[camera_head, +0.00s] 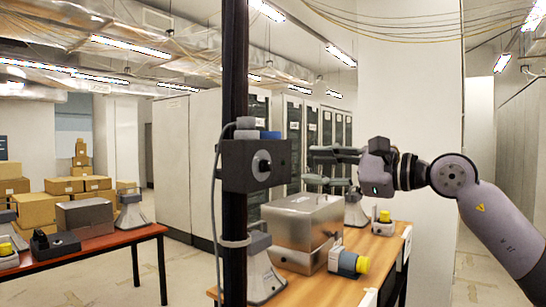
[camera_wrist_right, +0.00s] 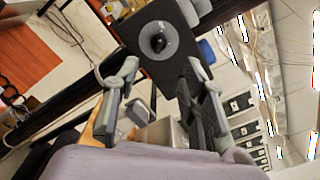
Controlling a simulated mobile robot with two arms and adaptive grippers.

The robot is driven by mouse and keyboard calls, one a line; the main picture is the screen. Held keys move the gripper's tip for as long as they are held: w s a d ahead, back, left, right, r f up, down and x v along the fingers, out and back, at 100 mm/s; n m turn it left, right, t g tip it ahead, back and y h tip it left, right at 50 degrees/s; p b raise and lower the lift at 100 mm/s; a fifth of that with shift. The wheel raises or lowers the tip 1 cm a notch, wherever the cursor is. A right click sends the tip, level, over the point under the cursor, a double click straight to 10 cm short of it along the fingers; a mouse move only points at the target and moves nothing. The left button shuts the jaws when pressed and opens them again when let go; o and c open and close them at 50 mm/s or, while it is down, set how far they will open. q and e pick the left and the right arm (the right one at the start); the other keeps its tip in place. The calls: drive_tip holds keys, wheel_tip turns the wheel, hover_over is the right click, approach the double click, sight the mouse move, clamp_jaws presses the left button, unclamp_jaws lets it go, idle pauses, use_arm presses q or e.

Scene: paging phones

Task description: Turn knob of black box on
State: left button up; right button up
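The black box (camera_head: 232,168) is fixed to a dark vertical pole (camera_head: 235,60), with a round knob (camera_head: 262,166) on its face. In the right wrist view the black box (camera_wrist_right: 185,63) shows its face, and the knob (camera_wrist_right: 158,43) has a grey dial ring and dark centre. My right gripper (camera_head: 310,166) comes in from the right at about the box's height. A gap remains between its fingertips and the knob. In the wrist view my right gripper (camera_wrist_right: 162,70) is open, with nothing between its fingers. My left gripper is not in view.
Below stands a wooden table (camera_head: 335,285) with a metal box (camera_head: 302,225) and a yellow-capped device (camera_head: 347,262). A grey cable (camera_head: 214,190) hangs by the pole. A red-brown table (camera_head: 100,243) and cardboard boxes (camera_head: 35,208) are at left.

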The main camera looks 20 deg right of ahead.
sight(269, 164)
drive_tip(key=p+x, duration=0.2)
drive_tip(key=x, duration=0.3)
drive_tip(key=p+x, duration=0.2)
drive_tip(key=x, duration=0.3)
drive_tip(key=shift+a+r, duration=0.1)
drive_tip(key=shift+r, duration=0.1)
drive_tip(key=shift+w+a+f, duration=0.1)
drive_tip(key=shift+w+a, duration=0.25)
drive_tip(key=shift+a, duration=0.1)
drive_tip(key=shift+c, duration=0.4)
clamp_jaws()
